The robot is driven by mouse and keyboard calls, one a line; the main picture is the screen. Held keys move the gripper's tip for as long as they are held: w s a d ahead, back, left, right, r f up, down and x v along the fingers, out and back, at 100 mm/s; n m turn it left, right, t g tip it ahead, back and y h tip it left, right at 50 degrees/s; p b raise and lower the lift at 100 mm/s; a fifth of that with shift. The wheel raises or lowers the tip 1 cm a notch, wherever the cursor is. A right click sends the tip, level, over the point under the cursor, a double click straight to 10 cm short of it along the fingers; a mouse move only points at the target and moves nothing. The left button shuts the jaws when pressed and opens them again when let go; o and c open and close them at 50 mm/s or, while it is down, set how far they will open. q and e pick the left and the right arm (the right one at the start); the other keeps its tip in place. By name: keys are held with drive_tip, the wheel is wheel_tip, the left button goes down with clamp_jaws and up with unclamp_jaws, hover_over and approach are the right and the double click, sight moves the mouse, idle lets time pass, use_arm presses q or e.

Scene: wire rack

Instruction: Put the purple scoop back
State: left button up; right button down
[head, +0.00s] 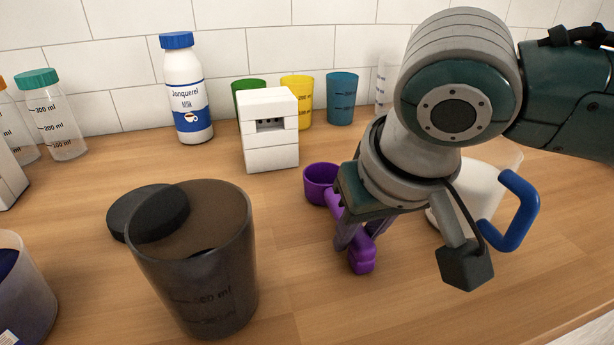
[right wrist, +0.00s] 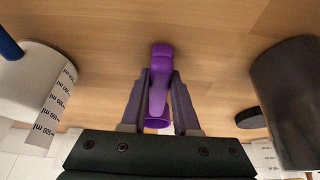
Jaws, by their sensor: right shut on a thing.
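The purple scoop (head: 321,184) is in the middle of the head view, with its round cup toward the back and its handle running toward the front. My right gripper (head: 356,240) is shut on the scoop's handle. In the right wrist view the handle (right wrist: 161,80) lies between the two fingers of the gripper (right wrist: 160,95), and the cup is mostly hidden below the gripper body. I cannot tell whether the scoop touches the counter. My left gripper is not in view.
A dark translucent container (head: 200,265) stands front left, with a black lid (head: 135,212) behind it. A white box with a slot (head: 270,150) stands behind. A white jug with a blue handle (head: 522,212) is at right. A milk bottle (head: 187,95) and coloured cups line the wall.

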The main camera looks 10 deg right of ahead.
drive_tip(key=shift+f, duration=0.1)
drive_tip(key=c, duration=0.7)
unclamp_jaws()
drive_tip(key=shift+o, duration=0.2)
drive_tip(key=p+v, duration=0.3)
drive_tip(key=v, duration=0.9)
drive_tip(key=s+a+f+y, duration=0.1)
drive_tip(key=s, duration=0.1)
drive_tip(key=s+a+f+n+y, duration=0.1)
drive_tip(key=s+f, duration=0.1)
drive_tip(key=s+a+f+n, duration=0.1)
drive_tip(key=s+a, duration=0.1)
drive_tip(key=s, duration=0.1)
drive_tip(key=shift+f+y, duration=0.35)
drive_tip(key=shift+y, duration=0.05)
drive_tip(key=s+d+f+g+h, duration=0.1)
drive_tip(key=s+d+f+h, duration=0.1)
drive_tip(key=s+d+f, duration=0.3)
drive_tip(key=s+d, duration=0.4)
drive_tip(key=shift+h, duration=0.4)
